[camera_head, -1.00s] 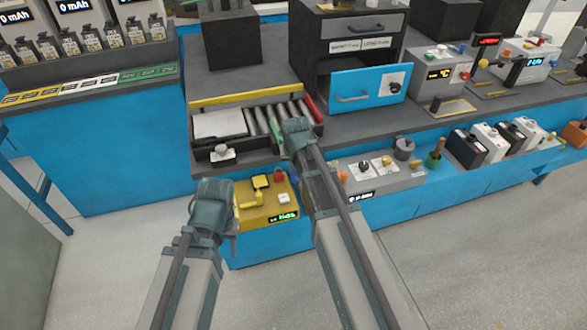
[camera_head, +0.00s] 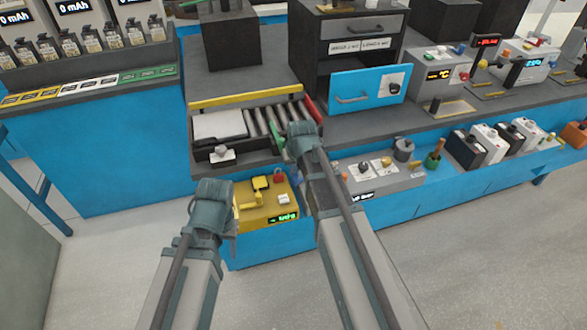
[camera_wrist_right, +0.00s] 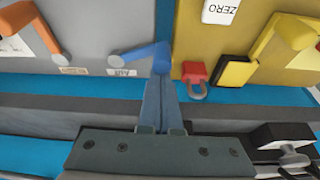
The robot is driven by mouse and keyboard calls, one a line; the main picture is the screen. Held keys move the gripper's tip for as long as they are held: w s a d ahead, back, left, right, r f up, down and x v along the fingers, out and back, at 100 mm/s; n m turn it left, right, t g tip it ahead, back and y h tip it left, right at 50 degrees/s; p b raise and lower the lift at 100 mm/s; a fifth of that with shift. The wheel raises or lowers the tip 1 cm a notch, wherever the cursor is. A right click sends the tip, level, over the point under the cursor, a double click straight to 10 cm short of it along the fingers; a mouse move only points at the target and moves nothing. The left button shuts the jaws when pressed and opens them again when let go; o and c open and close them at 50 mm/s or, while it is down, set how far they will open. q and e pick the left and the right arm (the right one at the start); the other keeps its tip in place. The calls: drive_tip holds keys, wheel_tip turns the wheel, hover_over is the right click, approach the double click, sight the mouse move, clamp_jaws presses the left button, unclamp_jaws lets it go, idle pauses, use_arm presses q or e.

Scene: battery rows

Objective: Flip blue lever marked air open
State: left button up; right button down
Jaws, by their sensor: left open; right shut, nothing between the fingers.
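In the right wrist view, the blue lever (camera_wrist_right: 143,55) sits on a grey panel, above a small label (camera_wrist_right: 122,72) that appears upside down and seems to read AIR. My right gripper (camera_wrist_right: 162,84) is shut and empty. Its fingertips are right by the blue lever's right end; whether they touch it I cannot tell. In the head view my right gripper (camera_head: 303,137) is over the bench front, and its arm hides the blue lever. My left gripper (camera_head: 214,198) is open, left of the yellow box; its fingers are mostly hidden.
An orange lever (camera_wrist_right: 43,35) is left of the blue one on the grey panel (camera_wrist_right: 95,35). A yellow box (camera_head: 265,207) with a red padlock (camera_wrist_right: 195,77) stands to the right in the wrist view. A roller tray (camera_head: 240,100) and a blue drawer (camera_head: 368,88) lie behind.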

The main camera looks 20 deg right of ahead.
sight(298, 185)
drive_tip(key=s+n, duration=0.1)
drive_tip(key=s+n+y, duration=0.1)
drive_tip(key=n, duration=0.1)
drive_tip(key=shift+d, duration=0.35)
drive_tip(key=n, duration=0.2)
drive_tip(key=s+d+n+y, duration=0.1)
drive_tip(key=shift+s+d+n+g, duration=0.1)
drive_tip(key=shift+s+n+g, duration=0.1)
drive_tip(key=shift+n+g, duration=0.15)
drive_tip(key=n, duration=0.2)
drive_tip(key=s+d+n+y, duration=0.1)
drive_tip(key=shift+d+n+g, duration=0.3)
drive_tip(key=shift+n+g, duration=0.05)
drive_tip(key=shift+s+d, duration=0.35)
drive_tip(key=shift+d, duration=0.55)
drive_tip(key=shift+r, duration=0.15)
